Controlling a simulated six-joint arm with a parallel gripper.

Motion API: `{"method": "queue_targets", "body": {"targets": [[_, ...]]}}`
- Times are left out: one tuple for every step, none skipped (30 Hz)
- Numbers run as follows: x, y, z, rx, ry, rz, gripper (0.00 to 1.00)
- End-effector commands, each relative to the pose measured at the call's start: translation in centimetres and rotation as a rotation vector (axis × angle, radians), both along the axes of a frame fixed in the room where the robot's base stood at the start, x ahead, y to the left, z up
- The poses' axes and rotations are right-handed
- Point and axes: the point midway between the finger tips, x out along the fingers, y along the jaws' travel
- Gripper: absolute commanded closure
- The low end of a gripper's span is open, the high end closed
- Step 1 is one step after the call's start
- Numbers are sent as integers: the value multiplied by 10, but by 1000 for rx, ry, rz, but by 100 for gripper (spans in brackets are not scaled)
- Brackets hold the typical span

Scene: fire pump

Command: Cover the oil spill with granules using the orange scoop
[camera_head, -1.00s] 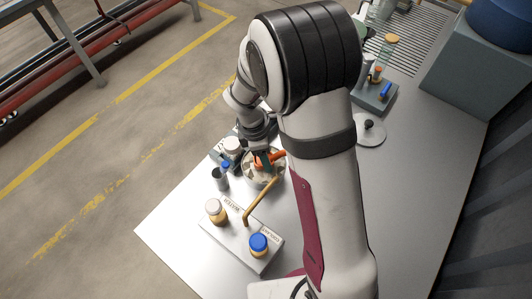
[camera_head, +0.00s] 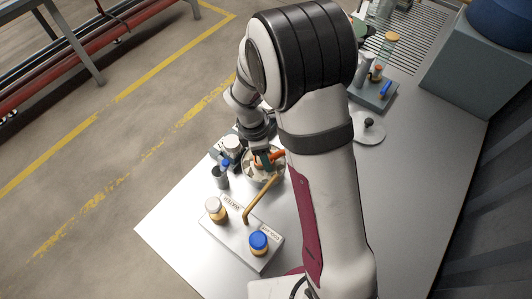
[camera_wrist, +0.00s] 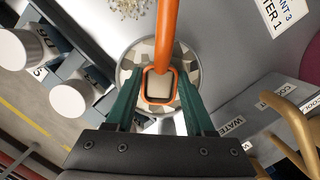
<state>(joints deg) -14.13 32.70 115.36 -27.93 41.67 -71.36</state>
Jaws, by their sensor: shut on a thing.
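My gripper (camera_wrist: 158,108) is shut on the orange scoop (camera_wrist: 166,35), which shows between its green fingers in the wrist view. The scoop's square, pale-looking end sits over a round dish (camera_wrist: 123,75) with pale, chunky contents. I cannot tell whether the scoop touches the contents. In the head view my gripper (camera_head: 262,157) and part of the scoop (camera_head: 278,155) are over the dish (camera_head: 250,176). A speckled, pale brown patch (camera_wrist: 130,7) lies on the table at the wrist view's top edge. I cannot tell if it is the spill or granules.
A grey block (camera_head: 233,238) with a blue-lidded jar (camera_head: 258,243), a white-capped jar (camera_head: 215,210) and a tan handle (camera_head: 260,199) stands in front. A dark cup (camera_head: 220,178) is left of the dish. A grey disc (camera_head: 370,130) lies right of my arm.

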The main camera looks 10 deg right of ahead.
Motion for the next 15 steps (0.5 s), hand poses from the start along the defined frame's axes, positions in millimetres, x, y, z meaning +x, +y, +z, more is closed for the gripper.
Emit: {"method": "queue_targets", "body": {"targets": [[0,0,-1,0,1,2,98],[0,0,-1,0,1,2,98],[0,0,-1,0,1,2,98],[0,0,-1,0,1,2,98],[0,0,-1,0,1,2,98],[0,0,-1,0,1,2,98],[0,0,-1,0,1,2,98],[0,0,-1,0,1,2,98],[0,0,-1,0,1,2,98],[0,0,0,0,1,2,98],[0,0,1,0,0,1,98],[0,0,4,0,0,1,98],[0,0,8,0,-2,2,98],[1,0,12,0,-2,1,98],[0,0,16,0,-2,0,98]]}}
